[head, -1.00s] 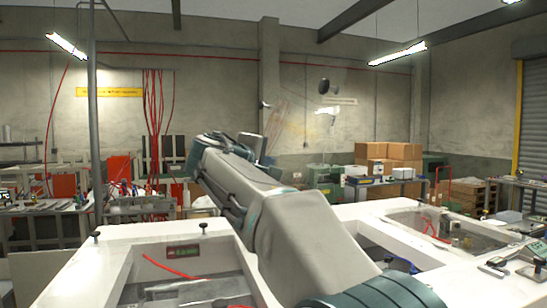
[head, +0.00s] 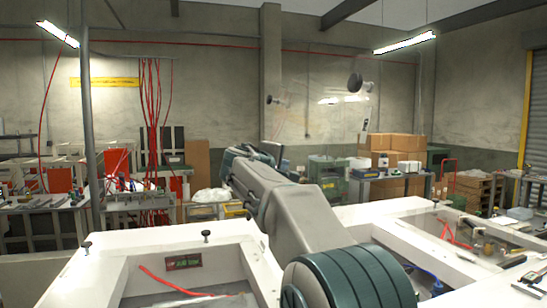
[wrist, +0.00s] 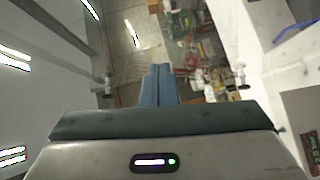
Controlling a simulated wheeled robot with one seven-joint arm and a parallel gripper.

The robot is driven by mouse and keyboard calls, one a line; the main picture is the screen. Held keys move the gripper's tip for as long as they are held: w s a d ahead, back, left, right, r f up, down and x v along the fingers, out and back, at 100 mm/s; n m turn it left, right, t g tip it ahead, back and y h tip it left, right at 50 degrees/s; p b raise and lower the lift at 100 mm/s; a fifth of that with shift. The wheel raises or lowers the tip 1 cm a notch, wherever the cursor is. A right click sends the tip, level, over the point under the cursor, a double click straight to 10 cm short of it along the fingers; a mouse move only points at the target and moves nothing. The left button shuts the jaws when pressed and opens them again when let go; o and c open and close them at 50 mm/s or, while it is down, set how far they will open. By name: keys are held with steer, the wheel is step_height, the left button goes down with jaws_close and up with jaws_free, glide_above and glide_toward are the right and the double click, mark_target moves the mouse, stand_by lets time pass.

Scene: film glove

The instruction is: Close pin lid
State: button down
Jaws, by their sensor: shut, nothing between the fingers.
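A clear, upright panel with dark round knobs, which looks like the lid (head: 325,110), stands raised behind my arm in the head view. Its edges are faint. Below it is a white box with a framed opening (head: 110,262), and small dark pins (head: 206,235) stand on its rim. My gripper's two blue fingers (wrist: 158,72) are together and empty in the wrist view. Small knobs (wrist: 108,80) show on both sides of the fingers there. In the head view my arm hides most of the gripper. I cannot tell whether the fingers touch the panel.
A red cable (head: 165,282) and a dark label (head: 183,262) are at the left opening. A second framed opening with a red cable (head: 452,236) lies to the right. Workbenches and cardboard boxes (head: 397,150) stand farther back, beyond the white box.

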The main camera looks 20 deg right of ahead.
mark_target(302, 166)
steer(key=d, duration=0.2)
steer(key=d+p, duration=0.1)
steer(key=d, duration=0.1)
steer(key=shift+w+d+f, duration=0.1)
steer(key=shift+f, duration=0.2)
steer(key=shift+w+d+f, duration=0.1)
steer(key=shift+f, duration=0.05)
